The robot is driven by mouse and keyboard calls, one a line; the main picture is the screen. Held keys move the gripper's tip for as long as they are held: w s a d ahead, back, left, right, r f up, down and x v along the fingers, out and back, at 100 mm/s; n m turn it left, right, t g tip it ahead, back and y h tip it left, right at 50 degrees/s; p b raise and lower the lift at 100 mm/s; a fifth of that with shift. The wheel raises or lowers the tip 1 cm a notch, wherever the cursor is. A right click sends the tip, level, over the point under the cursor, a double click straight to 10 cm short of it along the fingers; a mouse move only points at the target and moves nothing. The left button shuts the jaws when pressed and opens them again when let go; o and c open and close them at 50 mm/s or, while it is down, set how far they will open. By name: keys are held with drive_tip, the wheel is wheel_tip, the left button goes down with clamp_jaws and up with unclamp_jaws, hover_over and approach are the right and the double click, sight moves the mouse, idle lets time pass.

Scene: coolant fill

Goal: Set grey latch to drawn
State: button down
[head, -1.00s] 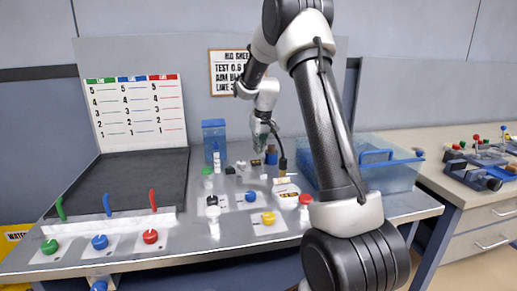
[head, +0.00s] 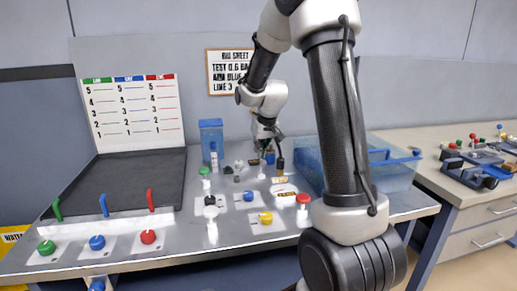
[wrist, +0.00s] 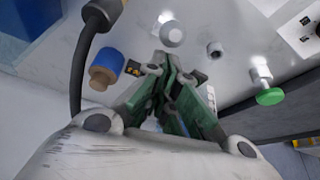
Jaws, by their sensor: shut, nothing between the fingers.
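A grey round knob (wrist: 172,34), which may be the grey latch, stands on the pale panel just beyond my fingertips in the wrist view. I cannot tell its setting. My gripper (wrist: 168,70) is shut and empty, with its tips pointing toward the knob and seemingly apart from it. In the head view my gripper (head: 265,147) is small, low over the back of the bench among the fittings; the grey knob cannot be made out surely there.
A blue-and-brown plug (wrist: 105,70) and a black cable (wrist: 82,60) are close left of my gripper. A small grey fitting (wrist: 215,50) and a green-capped valve (wrist: 268,96) are to the right. In the head view, a clear blue bin (head: 400,175) stands right of the fittings.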

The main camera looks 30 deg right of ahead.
drive_tip(key=shift+s+a+f, duration=0.15)
drive_tip(key=shift+s, duration=0.45)
drive_tip(key=shift+s+a+f, duration=0.15)
drive_tip(key=shift+s, duration=0.45)
drive_tip(key=shift+f, duration=0.1)
